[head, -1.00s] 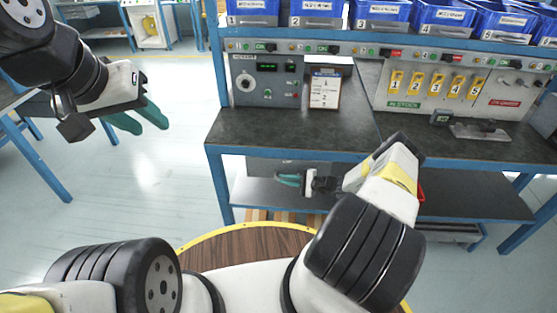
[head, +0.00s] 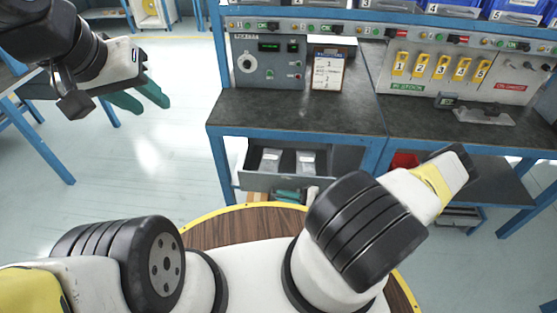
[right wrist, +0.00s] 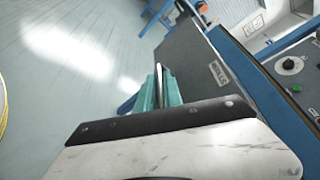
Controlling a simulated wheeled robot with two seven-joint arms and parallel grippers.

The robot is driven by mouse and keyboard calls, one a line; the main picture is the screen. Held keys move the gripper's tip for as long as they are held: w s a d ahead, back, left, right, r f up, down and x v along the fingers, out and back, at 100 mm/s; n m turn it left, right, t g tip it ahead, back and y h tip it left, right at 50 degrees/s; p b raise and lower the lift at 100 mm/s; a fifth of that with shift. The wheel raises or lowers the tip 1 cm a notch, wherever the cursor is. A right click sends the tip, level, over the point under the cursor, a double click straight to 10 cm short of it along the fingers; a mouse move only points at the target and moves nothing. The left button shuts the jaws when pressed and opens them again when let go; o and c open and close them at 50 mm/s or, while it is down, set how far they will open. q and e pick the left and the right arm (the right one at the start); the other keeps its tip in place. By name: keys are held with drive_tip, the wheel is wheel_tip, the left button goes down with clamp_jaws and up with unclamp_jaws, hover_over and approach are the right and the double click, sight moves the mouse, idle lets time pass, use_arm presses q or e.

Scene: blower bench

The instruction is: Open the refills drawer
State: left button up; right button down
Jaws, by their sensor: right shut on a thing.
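The refills drawer (head: 258,184) under the left part of the bench stands pulled out, its inside showing. Two clear packets with pale contents (head: 271,160) (head: 306,161) lie in it. In the right wrist view the grey drawer front (right wrist: 195,60) bears a small label. My right gripper (head: 289,195) is at the drawer front, mostly hidden below its edge in the head view. Its teal fingers (right wrist: 160,92) are shut on the drawer's handle, which shows as a thin bar between them. My left gripper (head: 141,97) is open and empty, over the floor at the left.
The dark bench top (head: 290,112) is above the drawer, with a control panel (head: 268,60) and a clipboard (head: 327,72) at its back. A red bin (head: 404,160) sits below the bench at the right. Blue bench legs (head: 220,150) flank the drawer. The floor at left is clear.

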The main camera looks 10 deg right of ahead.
drive_tip(key=shift+s+a, duration=0.2)
drive_tip(key=shift+s, duration=0.45)
drive_tip(key=shift+s+a, duration=0.15)
drive_tip(key=shift+s, duration=0.5)
drive_tip(key=c, duration=1.5)
unclamp_jaws()
drive_tip(key=shift+v, duration=3.95)
